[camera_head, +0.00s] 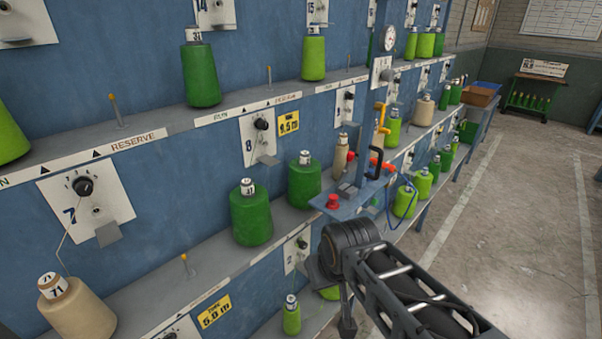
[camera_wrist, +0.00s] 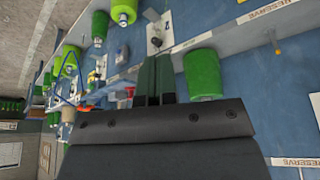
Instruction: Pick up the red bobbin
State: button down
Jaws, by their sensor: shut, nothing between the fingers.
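No bobbin that I can clearly call red shows in either view; the bobbins I can make out are green or cream. My gripper (camera_wrist: 156,62) points up the middle of the wrist view, its two dark fingers together with nothing between them. A dark green bobbin (camera_wrist: 202,75) stands just right of the fingers in that view, apart from them. In the head view, dark green bobbins (camera_head: 250,212) and (camera_head: 304,180) stand on the middle shelf, left of and beyond my arm. The gripper's fingers are mostly hidden there.
A small blue-grey bracket carries a red button (camera_head: 332,201), with an orange-red part (camera_head: 378,163) and a yellow handle (camera_head: 381,118) nearby. A cream bobbin (camera_head: 75,306) stands lower left. Pegs (camera_head: 117,110) stick up from the shelves. The concrete floor (camera_head: 530,230) at right is open.

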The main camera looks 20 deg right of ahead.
aim_at(333, 197)
jog(key=u, duration=3.65)
jog(key=k, duration=1.45)
jog(key=z, duration=0.9)
